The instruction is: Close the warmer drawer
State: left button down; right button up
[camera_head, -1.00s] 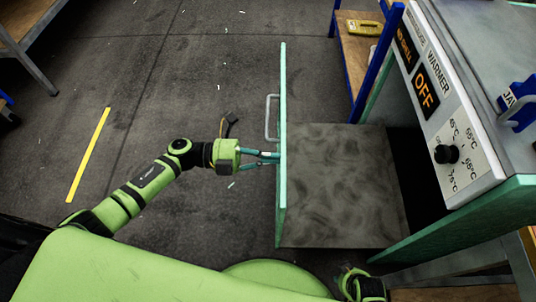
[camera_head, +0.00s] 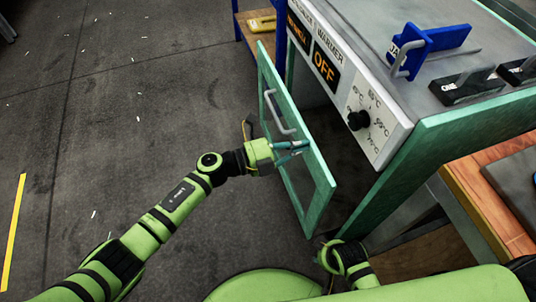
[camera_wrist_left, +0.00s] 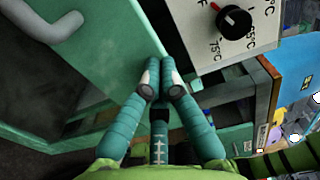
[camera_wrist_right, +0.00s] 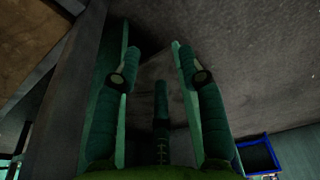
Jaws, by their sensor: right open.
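The warmer (camera_head: 335,60) is a grey-topped box with green sides, an "OFF" display and a black temperature knob (camera_head: 359,120). Its drawer front is a green panel (camera_head: 318,180) with a grey bar handle (camera_head: 279,112). The panel stands a little out from the body, with a dark gap behind it. My left gripper (camera_head: 298,150) is at the panel near its upper edge, to the right of the handle. In the left wrist view its fingertips (camera_wrist_left: 158,68) are together against the panel. My right gripper (camera_wrist_right: 155,50) is open and empty, low near the warmer.
A blue clamp-like fixture (camera_head: 430,45) and black-based handles (camera_head: 468,83) stand on the warmer's top. A wooden bench (camera_head: 490,200) lies at the right. A shelf with a yellow object (camera_head: 262,24) stands behind. The floor at left is clear apart from small scraps.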

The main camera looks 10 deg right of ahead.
pick_arm(q)
jog(key=w+d+b, duration=0.2)
jog(key=d+b, duration=0.1)
jog(key=d, duration=0.6)
pick_arm(e)
notch_tip(320, 180, up, 9)
jog(key=w, duration=0.1)
jog(key=shift+w+f+t, duration=0.15)
jog(key=shift+t, duration=0.15)
pick_arm(q)
jog(key=shift+d+r, duration=0.1)
jog(key=shift+r, duration=0.05)
jog(key=a, duration=0.2)
jog(key=s+a, duration=0.1)
jog(key=a, duration=0.1)
jog(key=a+p, duration=0.1)
jog(key=a, duration=0.1)
jog(key=shift+s+a, duration=0.2)
jog(key=shift+s, duration=0.05)
jog(key=s+a+p, duration=0.1)
jog(key=a, duration=0.6)
jog(key=shift+s+a+f, duration=0.2)
jog(key=shift+a, duration=0.15)
pick_arm(e)
notch_tip(320, 180, down, 6)
jog(key=s+a, duration=0.1)
jog(key=s, duration=0.1)
jog(key=shift+a, duration=0.35)
